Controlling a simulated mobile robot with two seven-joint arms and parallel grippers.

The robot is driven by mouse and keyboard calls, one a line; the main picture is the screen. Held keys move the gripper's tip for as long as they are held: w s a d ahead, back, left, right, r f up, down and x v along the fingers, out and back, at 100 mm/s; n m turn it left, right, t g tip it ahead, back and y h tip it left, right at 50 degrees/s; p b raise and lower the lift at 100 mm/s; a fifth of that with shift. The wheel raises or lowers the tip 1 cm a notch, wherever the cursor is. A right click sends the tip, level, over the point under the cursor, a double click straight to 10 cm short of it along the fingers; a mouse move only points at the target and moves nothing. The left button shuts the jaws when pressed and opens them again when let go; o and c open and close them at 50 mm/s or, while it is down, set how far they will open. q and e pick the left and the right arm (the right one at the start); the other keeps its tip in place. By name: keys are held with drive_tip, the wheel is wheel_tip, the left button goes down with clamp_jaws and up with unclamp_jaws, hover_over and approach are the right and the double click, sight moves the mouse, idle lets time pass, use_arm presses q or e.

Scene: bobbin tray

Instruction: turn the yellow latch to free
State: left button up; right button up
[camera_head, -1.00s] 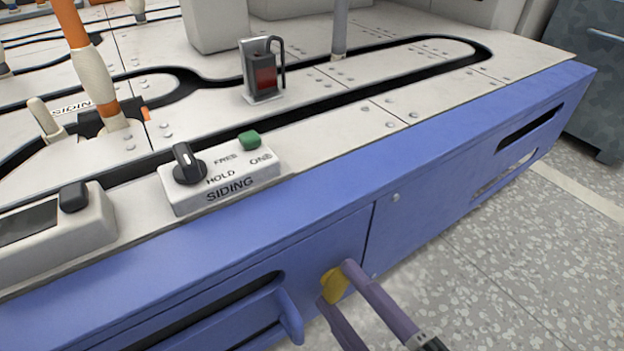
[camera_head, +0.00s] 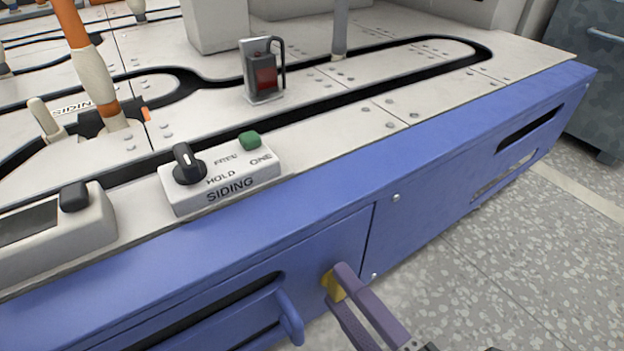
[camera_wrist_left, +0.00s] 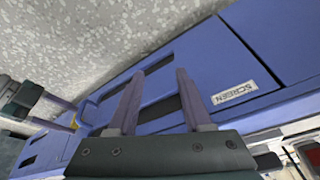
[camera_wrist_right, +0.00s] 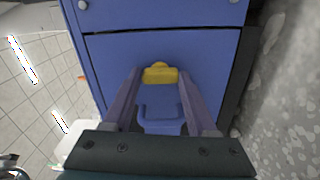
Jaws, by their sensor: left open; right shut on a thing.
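The yellow latch (camera_head: 333,286) is on the blue front panel of the machine, beside the blue handle (camera_head: 290,318). My right gripper (camera_head: 340,287) is shut on the latch, with a purple finger on either side of it. In the right wrist view the yellow latch (camera_wrist_right: 160,74) lies between the far ends of the fingers, with the blue handle (camera_wrist_right: 162,118) in front of it.
On the deck stand a "SIDING" box (camera_head: 222,180) with a black knob and green button, a grey-and-red block (camera_head: 263,75) and an orange-and-cream post (camera_head: 92,70). Speckled floor (camera_head: 520,250) lies open at right.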

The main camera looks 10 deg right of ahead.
drive_tip(key=o, duration=1.4)
drive_tip(key=shift+c, duration=0.2)
drive_tip(key=p+v, duration=0.1)
drive_tip(key=v, duration=0.9)
drive_tip(key=shift+p, duration=0.3)
